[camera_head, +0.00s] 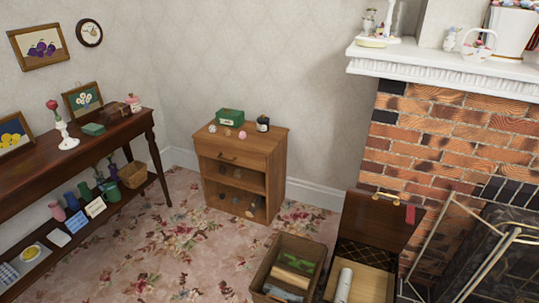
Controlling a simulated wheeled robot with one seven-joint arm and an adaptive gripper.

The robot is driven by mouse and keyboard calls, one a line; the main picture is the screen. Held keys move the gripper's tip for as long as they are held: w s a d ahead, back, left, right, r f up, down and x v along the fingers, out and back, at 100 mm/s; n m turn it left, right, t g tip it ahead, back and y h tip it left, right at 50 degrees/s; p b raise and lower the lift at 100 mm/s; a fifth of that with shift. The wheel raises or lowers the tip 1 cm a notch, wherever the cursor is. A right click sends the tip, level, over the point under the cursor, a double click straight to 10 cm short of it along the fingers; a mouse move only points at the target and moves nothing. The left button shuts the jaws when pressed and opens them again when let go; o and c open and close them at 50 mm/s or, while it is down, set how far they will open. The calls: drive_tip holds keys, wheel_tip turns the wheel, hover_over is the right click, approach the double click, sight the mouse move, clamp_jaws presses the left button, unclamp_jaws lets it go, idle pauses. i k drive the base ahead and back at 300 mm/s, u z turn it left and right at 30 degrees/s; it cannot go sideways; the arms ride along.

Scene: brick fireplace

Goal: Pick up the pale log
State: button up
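A pale, whitish cylinder (344,286), which looks like the pale log, lies at the bottom edge of the view. It rests on or in front of a light wooden surface of an open box (384,216) with a raised dark lid. Its lower end is close to the frame's edge. Left of it, a brown crate (262,272) holds a green item, pale yellowish pieces (292,277) and blue-grey items. I cannot tell whether any of those pieces is a log. My gripper is not in view.
A brick fireplace (440,150) with a white mantel and a metal-framed screen (470,250) stands at the right. A small wooden cabinet (240,165) is against the back wall. A dark console table (50,160) lines the left. The floral carpet (180,250) between is clear.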

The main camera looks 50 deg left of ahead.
sight(303, 283)
drive_tip(key=u, duration=0.95)
drive_tip(key=i, duration=0.9)
drive_tip(key=u, duration=1)
